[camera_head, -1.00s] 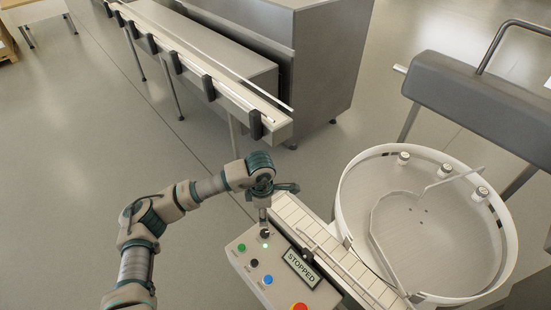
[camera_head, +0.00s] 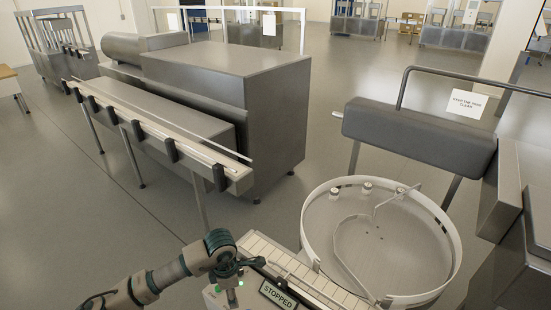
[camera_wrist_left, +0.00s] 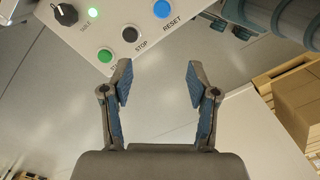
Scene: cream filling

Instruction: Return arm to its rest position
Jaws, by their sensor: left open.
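My left arm comes in from the bottom left in the head view. Its gripper (camera_head: 232,290) points down over the control panel (camera_head: 215,298), whose lower part is cut off by the frame edge. In the left wrist view my left gripper (camera_wrist_left: 158,88) is open and empty, its two fingers apart. Ahead of the fingers the panel (camera_wrist_left: 75,38) shows a black knob (camera_wrist_left: 66,14), a lit green light (camera_wrist_left: 93,12), a green button (camera_wrist_left: 105,55), a black STOP button (camera_wrist_left: 130,33) and a blue RESET button (camera_wrist_left: 162,9). My right gripper is not in view.
A sign reading STOPPED (camera_head: 277,295) stands beside a slatted conveyor (camera_head: 300,272). A round white bowl (camera_head: 455,262) with several small jars is to its right. A grey machine (camera_head: 225,90) and rail conveyor (camera_head: 200,155) stand behind. Open floor (camera_head: 80,210) lies left.

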